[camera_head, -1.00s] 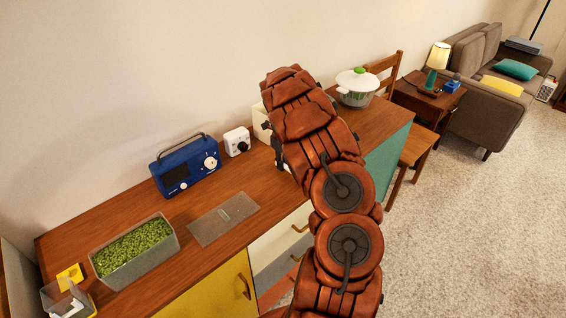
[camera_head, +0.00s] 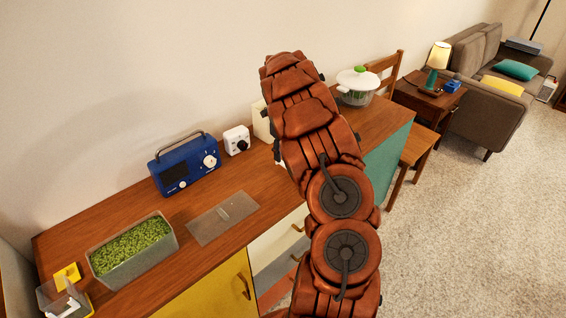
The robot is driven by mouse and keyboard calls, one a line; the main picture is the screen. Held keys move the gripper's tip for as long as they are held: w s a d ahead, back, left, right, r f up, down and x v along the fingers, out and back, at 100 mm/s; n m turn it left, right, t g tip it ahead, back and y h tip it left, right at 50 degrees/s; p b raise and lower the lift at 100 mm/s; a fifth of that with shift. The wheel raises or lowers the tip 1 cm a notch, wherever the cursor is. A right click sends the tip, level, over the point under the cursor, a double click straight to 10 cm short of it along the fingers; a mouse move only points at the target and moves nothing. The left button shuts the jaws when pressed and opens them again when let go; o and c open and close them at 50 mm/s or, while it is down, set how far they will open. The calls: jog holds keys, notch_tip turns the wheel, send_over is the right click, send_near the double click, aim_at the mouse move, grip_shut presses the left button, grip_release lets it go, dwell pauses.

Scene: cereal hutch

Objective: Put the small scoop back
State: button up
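I cannot make out the small scoop for certain in this view. My reddish-brown arm rises through the middle of the picture and bends down behind itself at the hutch. Only a dark sliver of my gripper (camera_head: 277,150) shows at the arm's left edge, above the wooden top. Its fingertips are hidden, so I cannot tell whether it is open or holds anything. A clear bin of green bits (camera_head: 130,250) stands on the left of the top. A flat clear lid (camera_head: 222,218) lies to its right. A small clear box (camera_head: 62,300) with something white inside is at the lower left.
A blue radio (camera_head: 186,165) and a white boxy device (camera_head: 237,140) stand by the wall. A cream object (camera_head: 262,122) is partly behind my arm. A white-lidded pot (camera_head: 357,87) is at the far end. A yellow block (camera_head: 68,274) sits near the clear box.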

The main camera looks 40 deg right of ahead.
notch_tip(320, 180, up, 7)
jog(key=b, duration=0.2)
jog(key=s+a+r+n, duration=0.5)
jog(key=a+r+n, duration=0.25)
jog(key=a, duration=0.45)
jog(key=s+a+r+n, duration=0.2)
jog(key=s+a+n, duration=0.6)
jog(key=a+n, duration=0.25)
jog(key=s+a+f+n, duration=0.2)
jog(key=s+a+n, duration=0.5)
jog(key=s+n, duration=0.2)
jog(key=s+a+f+n+g, duration=0.1)
jog(key=s+a+f+n, duration=0.1)
jog(key=s+a+n, duration=0.6)
jog(key=s+n, duration=0.1)
jog(key=s, duration=0.2)
jog(key=shift+s+f+g, duration=0.2)
jog(key=shift+s+g, duration=0.1)
jog(key=shift+s, duration=0.1)
